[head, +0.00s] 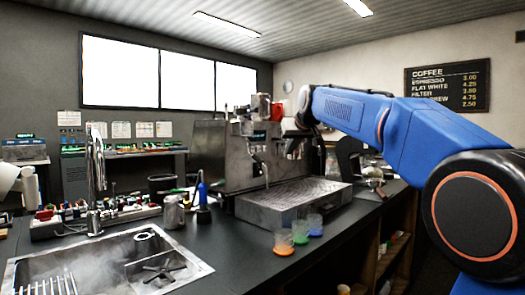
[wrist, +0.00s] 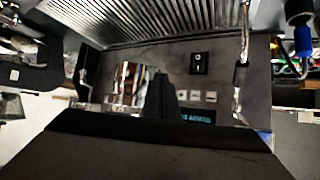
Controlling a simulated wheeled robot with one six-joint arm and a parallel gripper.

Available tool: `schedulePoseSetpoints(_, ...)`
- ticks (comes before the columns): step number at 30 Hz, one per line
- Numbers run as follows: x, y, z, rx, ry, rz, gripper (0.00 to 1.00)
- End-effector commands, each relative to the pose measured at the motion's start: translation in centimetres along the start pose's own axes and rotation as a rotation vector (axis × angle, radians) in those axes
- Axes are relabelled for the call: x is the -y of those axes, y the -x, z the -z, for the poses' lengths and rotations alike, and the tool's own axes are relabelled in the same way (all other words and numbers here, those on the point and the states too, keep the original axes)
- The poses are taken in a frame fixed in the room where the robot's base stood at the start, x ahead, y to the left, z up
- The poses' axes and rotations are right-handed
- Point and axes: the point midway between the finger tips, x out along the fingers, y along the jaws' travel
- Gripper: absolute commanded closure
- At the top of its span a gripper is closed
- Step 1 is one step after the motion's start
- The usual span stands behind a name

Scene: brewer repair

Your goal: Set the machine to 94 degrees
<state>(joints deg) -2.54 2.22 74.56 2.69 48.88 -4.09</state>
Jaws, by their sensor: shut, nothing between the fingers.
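The steel espresso machine (head: 222,155) stands on the dark counter in the head view. Its front panel (wrist: 225,75) fills the middle of the wrist view, which appears upside down, with the drip grate (wrist: 140,22) at the top. A small display (wrist: 198,117) with cyan characters is partly covered by my gripper; I cannot read a number. A row of small pale buttons (wrist: 195,96) and a dark square control (wrist: 200,63) are beside it. My gripper (wrist: 161,88) is shut and empty in front of the panel; I cannot tell if it touches. It also shows in the head view (head: 296,146).
Several small coloured cups (head: 300,232) stand before the drip tray (head: 290,200). A sink (head: 110,262) with a tall faucet (head: 95,180) is at front left. A metal can (head: 174,212) and a blue-handled tool (head: 202,192) stand left of the machine.

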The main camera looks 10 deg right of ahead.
Motion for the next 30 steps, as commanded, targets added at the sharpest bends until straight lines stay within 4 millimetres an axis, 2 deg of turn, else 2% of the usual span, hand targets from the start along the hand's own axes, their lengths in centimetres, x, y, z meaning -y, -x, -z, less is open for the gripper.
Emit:
schedulePoseSetpoints(8,0.4,-0.5,0.3,0.000,0.000,0.000,1.00)
schedulePoseSetpoints(21,2.9,-4.1,2.9,0.001,0.001,0.001,1.00)
schedulePoseSetpoints(30,4.2,-5.8,4.2,0.000,0.001,0.000,1.00)
